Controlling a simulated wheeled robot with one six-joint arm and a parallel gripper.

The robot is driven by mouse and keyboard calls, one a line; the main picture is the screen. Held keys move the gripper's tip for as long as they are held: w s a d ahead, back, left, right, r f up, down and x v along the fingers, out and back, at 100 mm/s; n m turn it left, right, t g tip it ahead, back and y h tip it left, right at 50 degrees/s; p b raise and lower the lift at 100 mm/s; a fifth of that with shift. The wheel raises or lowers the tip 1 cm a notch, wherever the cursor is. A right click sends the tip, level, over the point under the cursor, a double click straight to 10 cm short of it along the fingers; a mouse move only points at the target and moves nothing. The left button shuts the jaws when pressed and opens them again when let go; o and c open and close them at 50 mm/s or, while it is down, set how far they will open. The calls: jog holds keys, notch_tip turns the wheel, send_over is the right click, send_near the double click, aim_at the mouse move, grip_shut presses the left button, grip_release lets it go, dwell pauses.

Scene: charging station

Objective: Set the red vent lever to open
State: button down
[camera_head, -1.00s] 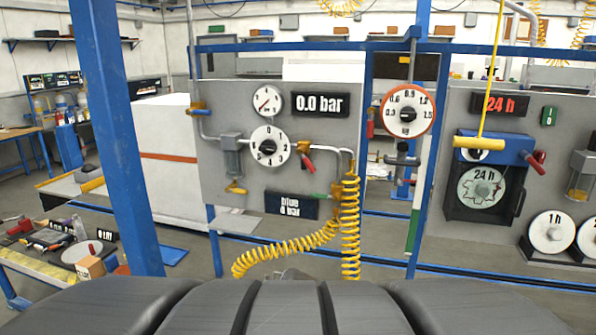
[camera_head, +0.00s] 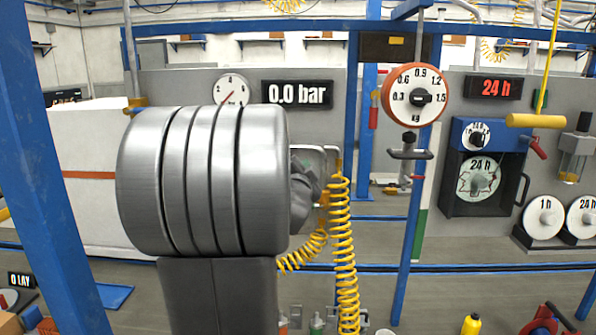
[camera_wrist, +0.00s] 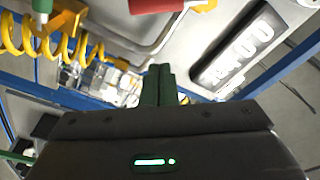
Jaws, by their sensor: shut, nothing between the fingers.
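A red handle (camera_wrist: 168,5), which looks like the vent lever, shows at the top edge of the wrist view, partly cut off. Whether it stands at open or closed cannot be told. In the head view, my arm covers the panel area around it. My gripper (camera_wrist: 160,85) shows in the wrist view with its dark green fingers together and empty. The fingers point toward the panel, a little below the red handle in the picture, with a visible gap and no contact. The gripper fingers are hidden behind my arm in the head view.
A yellow coiled hose (camera_head: 343,250) hangs right of my arm; it also shows in the wrist view (camera_wrist: 70,45), near a green handle (camera_wrist: 42,6). A pipe (camera_wrist: 175,35) runs close by. A 0.0 bar display (camera_head: 297,94) and a gauge (camera_head: 231,91) sit above my arm.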

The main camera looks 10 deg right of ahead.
jog(key=w+f+p, duration=0.1)
jog(key=w+p, duration=0.2)
jog(key=w, duration=0.3)
jog(key=shift+a+f, duration=0.4)
jog(key=shift+a, duration=0.05)
jog(key=shift+a+f+m+b, duration=0.2)
jog(key=shift+f+m+b, duration=0.15)
jog(key=shift+m+b, duration=0.4)
jog(key=shift+w+a+f+m+g+b, duration=0.15)
jog(key=shift+a+f+m+b, duration=0.3)
jog(key=shift+m, duration=0.55)
jog(key=shift+w+a+f+m+g+b, duration=0.15)
jog(key=shift+a+m+b, duration=0.25)
jog(key=shift+m+b, duration=0.45)
jog(key=shift+w+a+f+m+g+b, duration=0.1)
jog(key=shift+a+f+m+g+b, duration=0.25)
jog(key=shift+m, duration=0.85)
jog(key=shift+a+r, duration=0.1)
